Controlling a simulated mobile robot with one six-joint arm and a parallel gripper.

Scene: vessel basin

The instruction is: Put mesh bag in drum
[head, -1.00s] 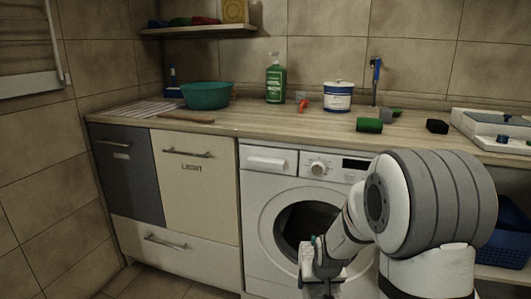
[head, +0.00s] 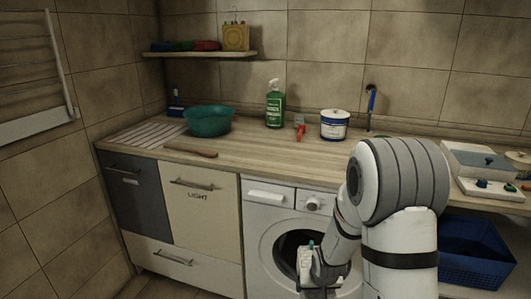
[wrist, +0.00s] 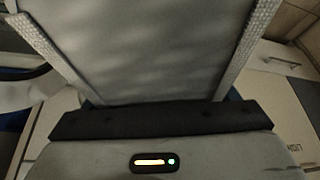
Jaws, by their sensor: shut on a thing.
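My gripper (head: 316,285) hangs low in front of the washing machine (head: 262,222), pointing down. In the wrist view, my gripper (wrist: 150,119) is shut on the mesh bag (wrist: 145,50), a grey sheet of cloth with pale woven side edges. The bag fills the upper middle of that view; I cannot make it out in the head view. The drum (head: 286,252) shows as a dark round opening in the machine's front. My gripper and arm cover its right part. I cannot tell how far the bag is from the opening.
Cupboard fronts, one marked LIGHT (head: 202,218), stand left of the machine. The counter above holds a teal bowl (head: 208,121), a green spray bottle (head: 274,104) and a white tub (head: 334,125). A blue basket (head: 472,252) stands at right, under the counter.

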